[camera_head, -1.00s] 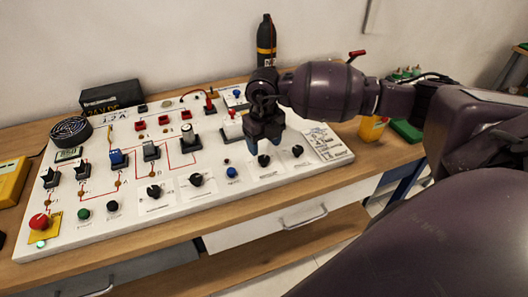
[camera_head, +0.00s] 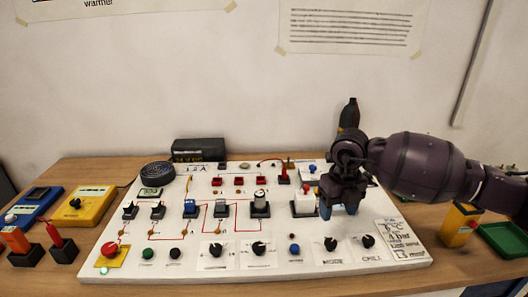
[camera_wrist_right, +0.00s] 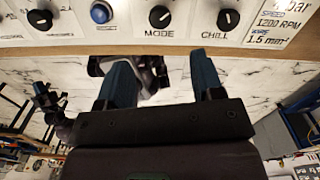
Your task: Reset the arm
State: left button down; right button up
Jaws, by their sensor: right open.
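My right gripper (camera_head: 338,208) hangs at the end of the dark purple right arm (camera_head: 425,165), over the right part of the white control panel (camera_head: 190,262). Its blue fingers are apart with nothing between them; they also show open in the right wrist view (camera_wrist_right: 162,78). In the head view the fingers hide part of the panel behind them, beside a white block with a red button (camera_head: 304,205). The MODE knob (camera_head: 330,244) and CHILL knob (camera_head: 368,241) are in front of the gripper. My left gripper is not seen in the head view.
A yellow meter (camera_head: 84,207) and a blue meter (camera_head: 32,205) lie left of the panel. A black box (camera_head: 198,150) and a dark bottle-like object (camera_head: 349,115) stand behind it. A yellow container (camera_head: 458,226) and green tray (camera_head: 505,240) are at the right.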

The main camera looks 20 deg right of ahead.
jog(key=s+a+f+n+y, duration=0.1)
jog(key=s+a+y, duration=0.1)
jog(key=a+y, duration=0.45)
jog(key=s+a+f+y, duration=0.1)
jog(key=s+a+y, duration=0.2)
jog(key=a, duration=0.7)
jog(key=a+r+m+t+y, duration=0.6)
jog(key=r+t+y, duration=0.2)
jog(key=s+d+f+m+t+h, duration=0.1)
jog(key=d+f+m+t+h, duration=0.3)
jog(key=d+m+h, duration=0.7)
jog(key=s+d+f+m+t+h, duration=0.2)
jog(key=d+f+m+t+h, duration=0.25)
jog(key=m+h, duration=0.65)
jog(key=s+d+f+m+g+y, duration=0.15)
jog(key=s+f+m+g, duration=0.25)
jog(key=s+f+g, duration=0.45)
jog(key=s+d+f+m+g+y, duration=0.15)
jog(key=s+f+m+g, duration=0.3)
jog(key=s, duration=0.65)
jog(key=w+f+t+y, duration=0.1)
jog(key=w+f+t, duration=0.6)
jog(key=f, duration=0.3)
jog(key=shift+a+n+t, duration=0.3)
jog(key=shift+n+t, duration=0.15)
